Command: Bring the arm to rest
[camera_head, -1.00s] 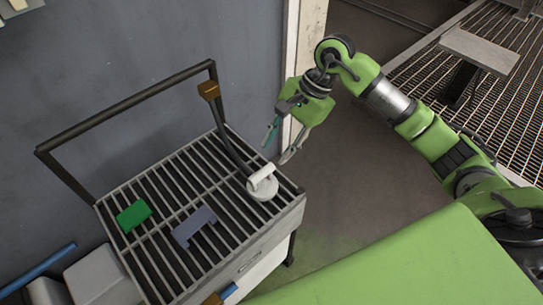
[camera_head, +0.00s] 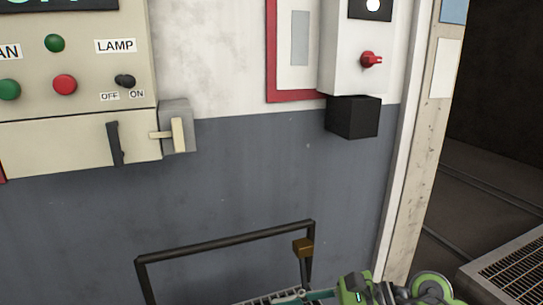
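My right gripper (camera_head: 312,296) shows at the bottom edge, in front of the cart's handle frame. A teal finger points left from its green body. The lower part is cut off by the picture edge, so I cannot tell how far apart the fingers are. A green joint of my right arm (camera_head: 432,287) shows to its right. My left gripper is not in view.
The cart's dark handle frame (camera_head: 225,242) stands before the grey-and-white wall. A control panel (camera_head: 75,85) with buttons and a lever switch (camera_head: 178,135) is at upper left. A box with a red knob (camera_head: 371,60) is at upper right. Metal grating (camera_head: 515,268) lies at lower right.

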